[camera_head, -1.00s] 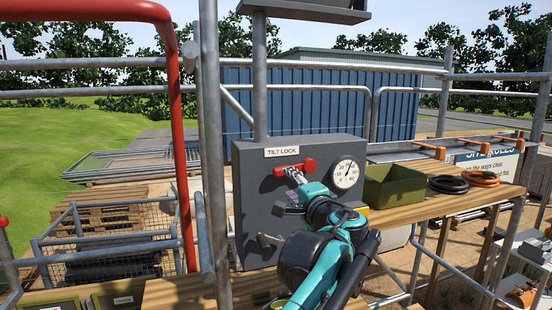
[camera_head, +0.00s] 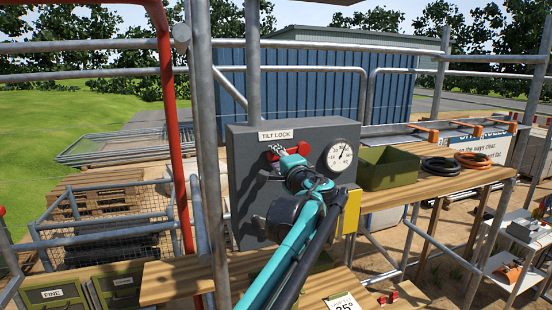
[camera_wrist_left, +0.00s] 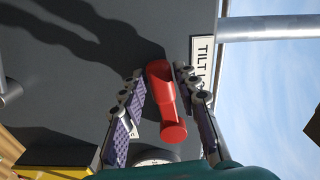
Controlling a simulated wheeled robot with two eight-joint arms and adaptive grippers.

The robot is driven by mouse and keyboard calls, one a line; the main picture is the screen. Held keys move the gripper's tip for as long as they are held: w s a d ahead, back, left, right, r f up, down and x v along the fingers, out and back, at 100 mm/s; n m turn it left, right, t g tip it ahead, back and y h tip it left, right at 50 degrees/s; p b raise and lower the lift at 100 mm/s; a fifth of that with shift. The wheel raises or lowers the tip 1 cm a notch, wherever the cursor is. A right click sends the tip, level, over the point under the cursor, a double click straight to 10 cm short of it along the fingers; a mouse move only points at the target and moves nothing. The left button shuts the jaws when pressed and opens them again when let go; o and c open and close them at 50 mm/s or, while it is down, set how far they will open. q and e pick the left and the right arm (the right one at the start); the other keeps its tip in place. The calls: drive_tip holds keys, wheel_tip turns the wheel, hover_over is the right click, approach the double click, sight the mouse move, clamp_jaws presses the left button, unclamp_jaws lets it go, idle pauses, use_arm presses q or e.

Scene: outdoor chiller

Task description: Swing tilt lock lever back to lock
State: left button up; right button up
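The red tilt lock lever (camera_head: 302,149) is on the front of a grey box (camera_head: 250,205), below the TILT LOCK label (camera_head: 276,135). It lies near level, its end towards the gauge. My left gripper (camera_head: 282,154) is at the lever and hides part of it in the head view. In the left wrist view the lever (camera_wrist_left: 166,100) lies between the two fingers of my left gripper (camera_wrist_left: 162,95). The fingers are spread, with a clear gap on the left side and little gap on the right side. My right gripper is not in view.
A round gauge (camera_head: 339,155) is right of the lever. A green bin (camera_head: 388,168) and black and orange coils (camera_head: 472,159) sit on the wooden shelf to the right. A scaffold pole (camera_head: 206,150) stands close left of the box. Labelled green boxes (camera_head: 57,295) are lower left.

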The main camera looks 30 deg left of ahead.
use_arm(q)
clamp_jaws()
drive_tip(key=shift+r+m+p, duration=0.4)
drive_tip(key=shift+r+m, duration=0.25)
drive_tip(key=shift+m, duration=0.15)
drive_tip(key=o, duration=0.6)
unclamp_jaws()
drive_tip(key=v, duration=1.2)
drive_tip(key=shift+s, duration=0.1)
